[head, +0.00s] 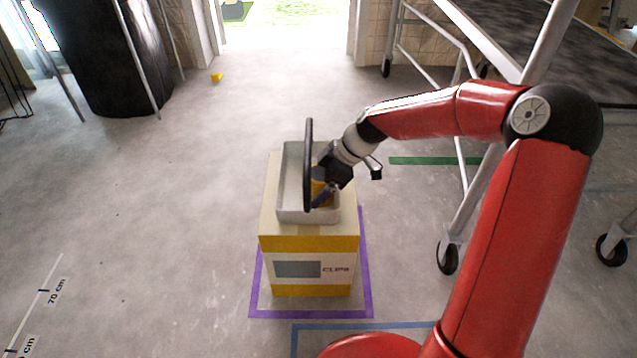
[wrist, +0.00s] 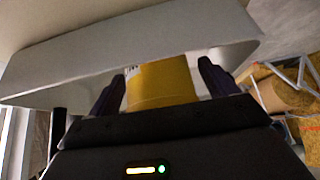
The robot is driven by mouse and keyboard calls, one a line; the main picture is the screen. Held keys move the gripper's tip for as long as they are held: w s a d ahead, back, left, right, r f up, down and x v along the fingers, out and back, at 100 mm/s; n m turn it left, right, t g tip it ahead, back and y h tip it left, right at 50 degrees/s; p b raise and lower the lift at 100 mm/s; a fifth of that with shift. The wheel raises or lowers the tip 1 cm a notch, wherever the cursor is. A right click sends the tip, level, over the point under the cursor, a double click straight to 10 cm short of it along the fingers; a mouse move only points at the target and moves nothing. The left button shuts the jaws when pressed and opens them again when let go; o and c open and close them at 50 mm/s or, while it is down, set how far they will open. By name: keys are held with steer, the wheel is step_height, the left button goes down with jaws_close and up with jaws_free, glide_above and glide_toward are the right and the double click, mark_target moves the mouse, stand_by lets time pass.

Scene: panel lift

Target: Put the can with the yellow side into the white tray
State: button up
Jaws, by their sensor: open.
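The white tray (head: 291,165) sits on top of a box, and a dark handle arches over it. The can with the yellow side (head: 318,188) is at the tray's right part, partly hidden by my gripper. In the wrist view the yellow can (wrist: 163,82) stands between my two fingers, with the white tray wall (wrist: 60,75) behind it. My gripper (head: 322,194) reaches down into the tray from the right. Its fingers (wrist: 163,88) are open, with a gap visible on each side of the can. The can's base is hidden.
The box (head: 308,244) with yellow bands stands on the floor inside a purple tape outline (head: 310,315). A wheeled metal scaffold (head: 462,190) stands on the right. A small yellow object (head: 217,77) lies on the far floor.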

steer(key=p+v, duration=0.3)
steer(key=v, duration=0.9)
steer(key=s+d+r+m+t+h, duration=0.2)
steer(key=s+m, duration=0.4)
steer(key=s, duration=0.3)
steer(key=s+d+r+m+t+h, duration=0.2)
steer(key=s+r+m, duration=0.2)
steer(key=s, duration=0.4)
steer(key=s+d+r+m+t+h, duration=0.1)
steer(key=s+d+r+m+h, duration=0.1)
steer(key=s+m, duration=0.5)
steer(key=shift+s+d+r+m+t+h, duration=0.35)
steer(key=shift+s+r, duration=0.4)
steer(key=shift+s, duration=0.6)
